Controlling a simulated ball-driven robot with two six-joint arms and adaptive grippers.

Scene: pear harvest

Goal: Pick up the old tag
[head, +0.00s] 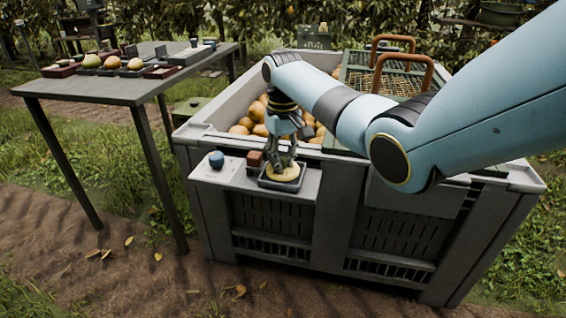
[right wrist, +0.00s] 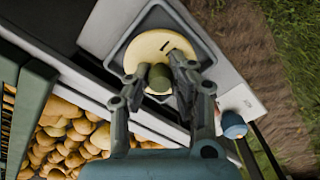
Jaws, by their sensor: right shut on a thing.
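The old tag looks like a round cream disc (right wrist: 152,47) with a short dark mark and an olive-brown knob (right wrist: 160,77). It lies in a shallow dark square tray (head: 283,186) on the pale shelf at the bin's near side. My right gripper (head: 283,162) points down over it, and its fingers are shut on the knob in the right wrist view. The disc appears to sit within the tray; any gap beneath it cannot be made out. In the head view the fingers hide most of the tag. My left gripper is not in view.
A blue knob (head: 216,159) and a dark red block (head: 254,160) stand left of the tray on the shelf. The large grey bin (head: 195,131) holds pears and a green crate with brown handles (head: 402,78). A table (head: 110,90) with fruit stands at left.

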